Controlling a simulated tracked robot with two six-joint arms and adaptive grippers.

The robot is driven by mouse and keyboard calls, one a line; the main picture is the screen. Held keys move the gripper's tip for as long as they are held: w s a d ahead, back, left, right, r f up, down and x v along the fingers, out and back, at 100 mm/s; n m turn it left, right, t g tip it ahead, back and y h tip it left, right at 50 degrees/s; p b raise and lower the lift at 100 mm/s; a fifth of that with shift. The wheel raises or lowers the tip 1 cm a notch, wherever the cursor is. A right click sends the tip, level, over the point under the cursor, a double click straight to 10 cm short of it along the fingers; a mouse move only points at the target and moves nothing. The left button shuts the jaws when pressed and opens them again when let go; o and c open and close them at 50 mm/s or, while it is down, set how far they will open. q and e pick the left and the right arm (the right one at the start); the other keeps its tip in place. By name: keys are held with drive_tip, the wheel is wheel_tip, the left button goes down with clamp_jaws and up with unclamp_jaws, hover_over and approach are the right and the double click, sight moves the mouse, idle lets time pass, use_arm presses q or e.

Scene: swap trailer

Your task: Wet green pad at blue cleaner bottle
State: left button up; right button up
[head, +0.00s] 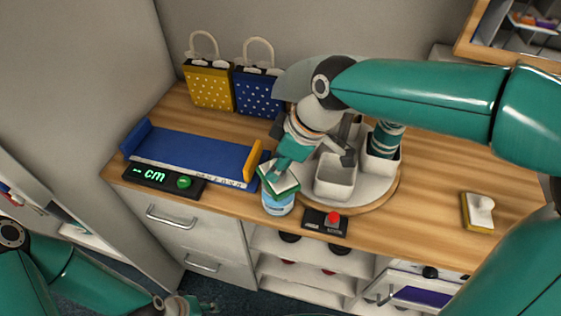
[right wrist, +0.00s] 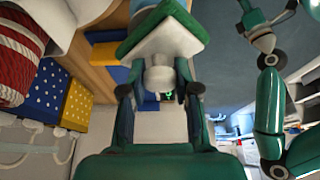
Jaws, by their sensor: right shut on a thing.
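A green pad (head: 277,179) with a pale layer and a white grip piece is in my right gripper (head: 285,166). It is tilted over the top of the blue cleaner bottle (head: 278,204) at the counter's front edge; I cannot tell if they touch. In the right wrist view my right gripper (right wrist: 158,88) is shut on the white piece, with the green pad (right wrist: 158,35) beyond it. My left gripper (head: 190,306) is low at the bottom left, away from the counter; its jaws are too small to read.
A blue measuring tray (head: 190,152) with a cm display (head: 152,175) lies left of the bottle. A red button box (head: 325,221) and a round tray with white bins (head: 335,175) are to its right. A yellow pad (head: 478,212) lies far right. Yellow (head: 209,88) and blue (head: 257,95) bags stand behind.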

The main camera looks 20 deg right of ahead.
drive_tip(key=shift+f+b, duration=0.5)
drive_tip(key=shift+f, duration=0.05)
idle(1.6)
drive_tip(key=shift+r, duration=0.1)
drive_tip(key=shift+r+p, duration=2.8)
drive_tip(key=shift+r, duration=0.7)
